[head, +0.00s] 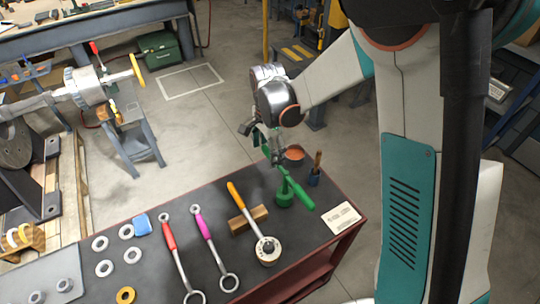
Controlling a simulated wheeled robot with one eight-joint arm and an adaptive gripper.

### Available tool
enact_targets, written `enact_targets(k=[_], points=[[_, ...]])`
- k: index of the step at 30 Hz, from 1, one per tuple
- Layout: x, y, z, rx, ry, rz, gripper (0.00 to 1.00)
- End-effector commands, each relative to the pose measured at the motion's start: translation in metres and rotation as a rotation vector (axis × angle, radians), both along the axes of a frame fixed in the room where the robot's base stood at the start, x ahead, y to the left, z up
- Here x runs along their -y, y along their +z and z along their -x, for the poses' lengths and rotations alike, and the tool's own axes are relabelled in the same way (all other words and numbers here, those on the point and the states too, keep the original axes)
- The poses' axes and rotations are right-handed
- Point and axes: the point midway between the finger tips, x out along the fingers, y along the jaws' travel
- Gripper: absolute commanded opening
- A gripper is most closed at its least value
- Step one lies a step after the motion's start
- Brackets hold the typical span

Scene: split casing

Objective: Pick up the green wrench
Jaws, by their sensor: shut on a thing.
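The green wrench (298,190) shows near the right end of the dark bench top, with a long green handle slanting down to the right. My gripper (276,160) is above the far edge of the bench, at the wrench's upper end, and is shut on it. More green (262,138) shows between the parts of my gripper; I cannot tell if it is the wrench or the gripper. The fingers hide where they meet the wrench. I cannot tell whether its lower end touches the bench.
A short green round thing (284,199) stands close under the wrench. An orange-handled tool (238,195) rests on a wooden block (248,219). Red (169,236) and magenta (203,225) wrenches lie left. A white card (341,217) lies right.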

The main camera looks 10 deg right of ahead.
Motion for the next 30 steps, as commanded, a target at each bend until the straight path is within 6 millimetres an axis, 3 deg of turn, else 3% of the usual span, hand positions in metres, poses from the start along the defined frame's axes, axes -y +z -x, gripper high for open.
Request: enact_targets(k=[12,18,24,30], points=[[0.000,0.109,-0.001,0.002,0.000,0.000,0.10],[-0.001,0.150,-0.002,0.002,0.000,0.000,0.10],[-0.001,0.174,-0.002,0.002,0.000,0.000,0.10],[-0.001,0.181,-0.002,0.002,0.000,0.000,0.10]])
